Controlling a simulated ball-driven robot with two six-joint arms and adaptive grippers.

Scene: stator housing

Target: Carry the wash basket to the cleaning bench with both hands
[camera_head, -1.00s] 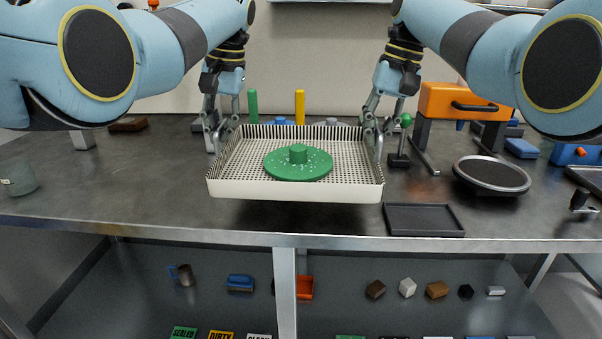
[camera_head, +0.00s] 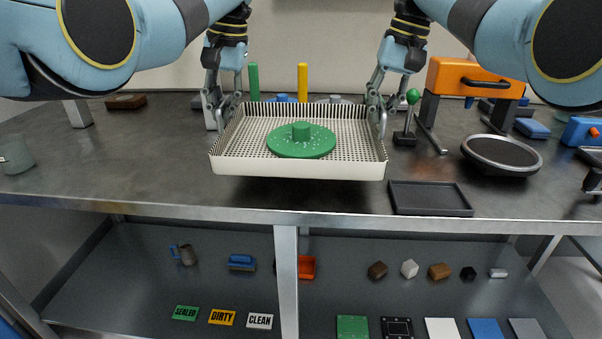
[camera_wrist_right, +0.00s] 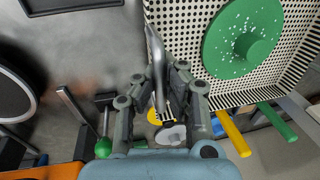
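The wash basket (camera_head: 297,171) is a white perforated tray, held level above the bench top in the head view. A green disc with a knob and white specks (camera_head: 301,141) lies in it; it also shows in the right wrist view (camera_wrist_right: 241,35). My left gripper (camera_head: 221,118) is at the basket's left handle. My right gripper (camera_head: 379,108) is at its right handle, and in the right wrist view its fingers (camera_wrist_right: 160,90) close on the metal handle bar (camera_wrist_right: 155,55). The left fingertips are small in view but look closed on the left handle.
The grey bench top (camera_head: 110,170) carries a black tray (camera_head: 430,198), a round dark-topped plate (camera_head: 501,152), an orange-framed device (camera_head: 468,76) and a green-knobbed lever (camera_head: 408,120). A grey cup (camera_head: 17,155) stands far left. A lower shelf holds small parts and label cards (camera_head: 221,317).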

